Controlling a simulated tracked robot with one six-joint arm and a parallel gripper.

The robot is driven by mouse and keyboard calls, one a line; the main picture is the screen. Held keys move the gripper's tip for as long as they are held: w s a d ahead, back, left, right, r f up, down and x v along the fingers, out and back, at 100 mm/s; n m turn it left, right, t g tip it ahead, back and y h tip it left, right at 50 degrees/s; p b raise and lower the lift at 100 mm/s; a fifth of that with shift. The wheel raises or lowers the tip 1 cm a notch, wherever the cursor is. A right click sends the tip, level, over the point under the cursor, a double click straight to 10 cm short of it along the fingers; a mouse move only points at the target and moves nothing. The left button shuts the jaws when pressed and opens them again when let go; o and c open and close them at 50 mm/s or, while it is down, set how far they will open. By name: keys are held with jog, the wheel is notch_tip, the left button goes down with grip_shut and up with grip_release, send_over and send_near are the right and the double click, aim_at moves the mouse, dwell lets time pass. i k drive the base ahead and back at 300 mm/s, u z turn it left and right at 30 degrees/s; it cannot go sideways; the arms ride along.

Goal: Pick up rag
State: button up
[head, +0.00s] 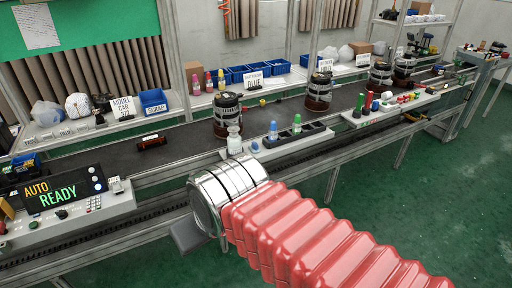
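I cannot tell for certain which thing is the rag. A crumpled white bundle (78,105) sits on the shelf behind the conveyor at the left. A pale bluish-white bundle (48,113) lies to its left. Similar pale bundles (346,52) lie on the shelf farther right. My arm reaches in from the lower right, with a red ribbed sleeve and a silver cuff over the front edge of the line. The fingers of my gripper do not show; the cuff end faces away to the left. No held thing is visible.
A dark conveyor (180,140) runs across, carrying several alternator-like units (228,115) and a small brown part (152,142). Blue bins (152,102) and bottles stand on the back shelf. A control panel (62,193) reads AUTO READY. Green floor (430,200) is clear at right.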

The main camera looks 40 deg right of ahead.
aim_at(254, 148)
jog(key=i, duration=0.95)
jog(key=u, duration=0.05)
